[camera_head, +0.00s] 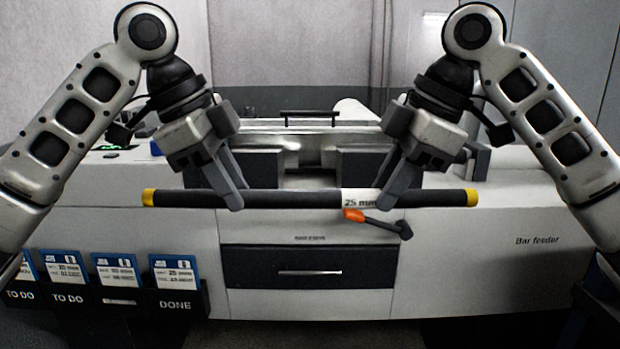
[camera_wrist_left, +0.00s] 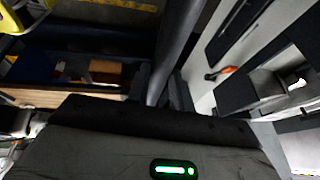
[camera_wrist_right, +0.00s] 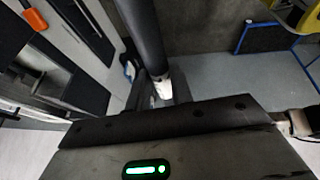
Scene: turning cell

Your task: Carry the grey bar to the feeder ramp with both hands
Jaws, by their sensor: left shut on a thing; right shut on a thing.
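The grey bar (camera_head: 295,198) is a long dark rod with yellow ends and a white "25 mm" label. It is held level across the front of the machine in the head view. My left gripper (camera_head: 234,202) is shut on its left part, and my right gripper (camera_head: 384,202) is shut on it beside the label. The bar runs up from the jaws in the left wrist view (camera_wrist_left: 178,45) and in the right wrist view (camera_wrist_right: 142,35). I cannot clearly make out the feeder ramp; the white cabinet on the right reads "Bar feeder" (camera_head: 537,240).
An orange-tipped dark lever (camera_head: 375,220) shows just below the bar. A dark drawer (camera_head: 308,268) with a handle is below that. Card holders marked "TO DO" and "DONE" (camera_head: 175,304) hang at lower left. A dark handle (camera_head: 308,114) stands behind.

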